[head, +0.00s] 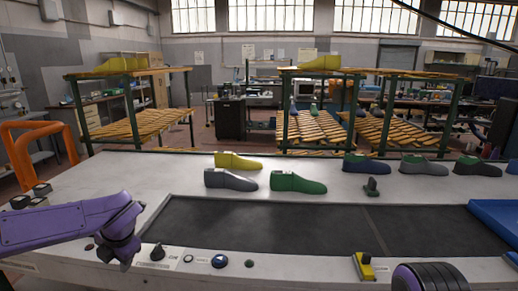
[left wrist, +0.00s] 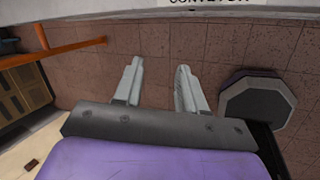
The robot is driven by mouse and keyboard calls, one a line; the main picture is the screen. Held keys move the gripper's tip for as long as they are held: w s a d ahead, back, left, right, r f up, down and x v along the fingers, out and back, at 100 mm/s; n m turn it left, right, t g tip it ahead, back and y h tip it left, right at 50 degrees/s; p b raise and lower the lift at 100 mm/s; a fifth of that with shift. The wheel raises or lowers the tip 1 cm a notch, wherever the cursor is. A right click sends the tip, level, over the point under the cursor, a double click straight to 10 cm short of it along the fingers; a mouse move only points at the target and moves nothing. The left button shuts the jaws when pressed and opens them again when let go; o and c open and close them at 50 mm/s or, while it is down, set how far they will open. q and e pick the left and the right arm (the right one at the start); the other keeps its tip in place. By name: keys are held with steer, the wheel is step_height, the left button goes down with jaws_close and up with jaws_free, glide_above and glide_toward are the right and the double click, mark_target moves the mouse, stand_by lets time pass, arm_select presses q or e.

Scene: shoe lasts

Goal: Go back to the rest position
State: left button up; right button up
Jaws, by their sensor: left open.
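My left gripper (head: 124,262) hangs at the end of my purple arm over the front left edge of the conveyor table (head: 110,175). In the left wrist view my left gripper (left wrist: 157,88) has its two grey fingers apart, with only the brown tiled floor seen between them. It holds nothing. My right gripper is not in view. On the table stand a yellow shoe last (head: 238,161), a grey one (head: 230,181) and a green one (head: 298,183), all well away from my left gripper. A blue last (head: 366,165) and other dark ones stand farther right.
A dark belt (head: 270,225) runs along the table. Buttons (head: 219,261) and a yellow-black device (head: 364,267) sit on its front edge. A blue tray (head: 497,222) is at the right. An orange tubular frame (head: 38,150) stands at the left. Wooden racks (head: 135,125) stand behind.

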arm_select(q)
steer(key=s+d+f+m+t+y, duration=0.1)
steer(key=s+d+f+m, duration=0.15)
steer(key=f+m, duration=0.35)
steer(key=s+d+f+m+t, duration=0.1)
steer(key=s+f+m+t, duration=0.2)
steer(key=f, duration=0.5)
steer(key=s+d+f+m+y, duration=0.1)
steer(key=s+f+m, duration=0.2)
steer(key=f+m, duration=0.4)
steer(key=s+f+m+g+h, duration=0.1)
steer(key=s+f+m, duration=0.2)
steer(key=s, duration=0.5)
steer(key=s+f+m+g+h, duration=0.1)
steer(key=s+f+m, duration=0.2)
steer(key=s, duration=0.6)
steer(key=s+f+m+g+b, duration=0.1)
steer(key=s+f+m, duration=0.2)
steer(key=s+f, duration=0.2)
steer(key=s, duration=0.3)
steer(key=shift+s+d+f+m+h, duration=0.15)
steer(key=shift+d+f+m+h, duration=0.15)
steer(key=shift+f+h, duration=0.1)
